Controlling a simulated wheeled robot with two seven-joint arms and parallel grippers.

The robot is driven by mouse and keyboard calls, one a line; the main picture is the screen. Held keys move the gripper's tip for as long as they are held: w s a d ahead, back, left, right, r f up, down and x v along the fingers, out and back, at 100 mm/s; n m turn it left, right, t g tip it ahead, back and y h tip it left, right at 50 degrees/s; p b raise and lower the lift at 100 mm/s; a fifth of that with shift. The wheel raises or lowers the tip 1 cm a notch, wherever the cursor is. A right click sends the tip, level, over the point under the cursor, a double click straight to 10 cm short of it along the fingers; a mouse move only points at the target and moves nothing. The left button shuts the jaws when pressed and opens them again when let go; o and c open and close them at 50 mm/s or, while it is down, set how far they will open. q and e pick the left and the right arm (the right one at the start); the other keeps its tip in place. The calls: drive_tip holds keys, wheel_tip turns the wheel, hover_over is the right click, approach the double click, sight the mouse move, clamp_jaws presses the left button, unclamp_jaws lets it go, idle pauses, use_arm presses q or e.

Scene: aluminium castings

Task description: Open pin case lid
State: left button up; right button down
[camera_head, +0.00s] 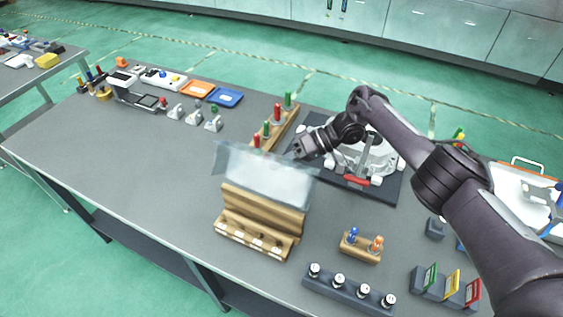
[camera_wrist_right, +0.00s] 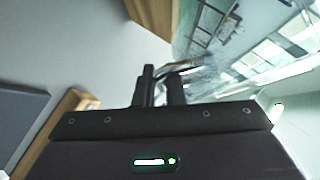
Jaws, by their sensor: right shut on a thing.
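The pin case (camera_head: 262,207) is a stepped wooden block with a lower front row of small pins, standing near the middle of the table. Its clear lid (camera_head: 265,173) is raised and tilted above the wooden body. My right gripper (camera_head: 297,150) is at the lid's far right side. In the right wrist view, my right gripper (camera_wrist_right: 160,72) has its fingers close together at the edge of the clear lid (camera_wrist_right: 200,75), shut on it. The exact contact is small and partly hidden. My left gripper is not in view.
A wooden rack with red and green handles (camera_head: 277,118) stands behind the lid. A metal casting (camera_head: 375,150) lies on a dark mat at the right. A small wooden holder (camera_head: 360,250) and a dark rack (camera_head: 345,290) stand at the front right.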

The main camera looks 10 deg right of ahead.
drive_tip(key=shift+a, duration=0.1)
drive_tip(key=c, duration=1.8)
unclamp_jaws()
drive_tip(key=b+v, duration=0.3)
drive_tip(key=v, duration=0.4)
drive_tip(key=shift+d+r+b, duration=0.25)
drive_tip(key=shift+d+b, duration=0.05)
drive_tip(key=shift+b, duration=0.1)
